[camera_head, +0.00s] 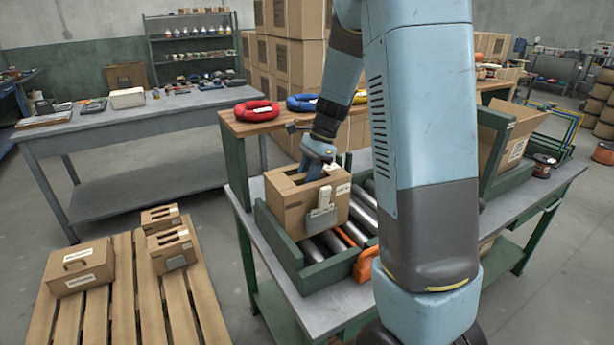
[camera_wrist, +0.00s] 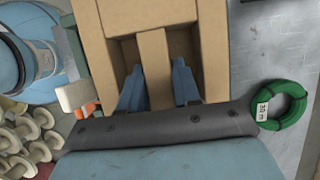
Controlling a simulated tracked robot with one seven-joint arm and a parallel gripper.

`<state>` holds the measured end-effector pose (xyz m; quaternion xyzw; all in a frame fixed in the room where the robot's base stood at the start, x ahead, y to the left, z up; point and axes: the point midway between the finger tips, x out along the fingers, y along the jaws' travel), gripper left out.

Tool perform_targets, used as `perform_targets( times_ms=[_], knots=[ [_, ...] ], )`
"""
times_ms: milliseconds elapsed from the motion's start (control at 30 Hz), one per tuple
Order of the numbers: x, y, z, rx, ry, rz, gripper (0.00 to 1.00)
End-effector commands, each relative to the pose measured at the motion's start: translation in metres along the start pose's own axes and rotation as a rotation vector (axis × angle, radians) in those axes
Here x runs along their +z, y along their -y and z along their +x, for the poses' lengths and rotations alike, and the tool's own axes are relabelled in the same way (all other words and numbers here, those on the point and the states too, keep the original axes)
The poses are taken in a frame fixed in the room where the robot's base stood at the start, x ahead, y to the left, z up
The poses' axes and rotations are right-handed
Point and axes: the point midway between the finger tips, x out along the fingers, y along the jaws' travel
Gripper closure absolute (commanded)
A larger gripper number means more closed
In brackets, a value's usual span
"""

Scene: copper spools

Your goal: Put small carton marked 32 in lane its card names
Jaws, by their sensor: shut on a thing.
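A small open-topped cardboard carton (camera_head: 292,207) is at the green-sided roller bench, over the left roller lane. A grey card holder (camera_head: 322,217) is on its front, and a pale label with print too small to read is on its side. My gripper (camera_head: 317,168) reaches into its top. In the wrist view, my gripper (camera_wrist: 158,80) has one blue finger in each opening of the carton (camera_wrist: 213,45), shut on the middle strip between them. I cannot tell whether the carton rests on the rollers (camera_head: 356,232) or hangs just above.
An orange piece (camera_head: 366,262) is beside the rollers. Red (camera_head: 256,110) and blue (camera_head: 301,102) coils lie on the shelf behind. A green tagged ring (camera_wrist: 293,110) lies right in the wrist view.

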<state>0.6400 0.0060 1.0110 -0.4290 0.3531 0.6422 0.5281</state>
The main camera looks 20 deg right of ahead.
Motion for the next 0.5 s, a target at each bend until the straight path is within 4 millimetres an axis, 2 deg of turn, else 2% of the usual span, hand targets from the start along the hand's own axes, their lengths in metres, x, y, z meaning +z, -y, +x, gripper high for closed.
perform_targets(
  times_ms=[133, 167, 400, 500],
  knots=[
    [-0.0012, 0.0002, 0.0025, -0.001, 0.001, 0.0, 1.0],
    [-0.0012, -0.0001, 0.0028, 0.0, 0.0, 0.001, 0.65],
    [-0.0015, -0.0001, 0.0025, 0.0, 0.0, 0.001, 0.42],
    [-0.0016, -0.0002, 0.0024, 0.0, 0.0, 0.001, 0.42]
  ],
)
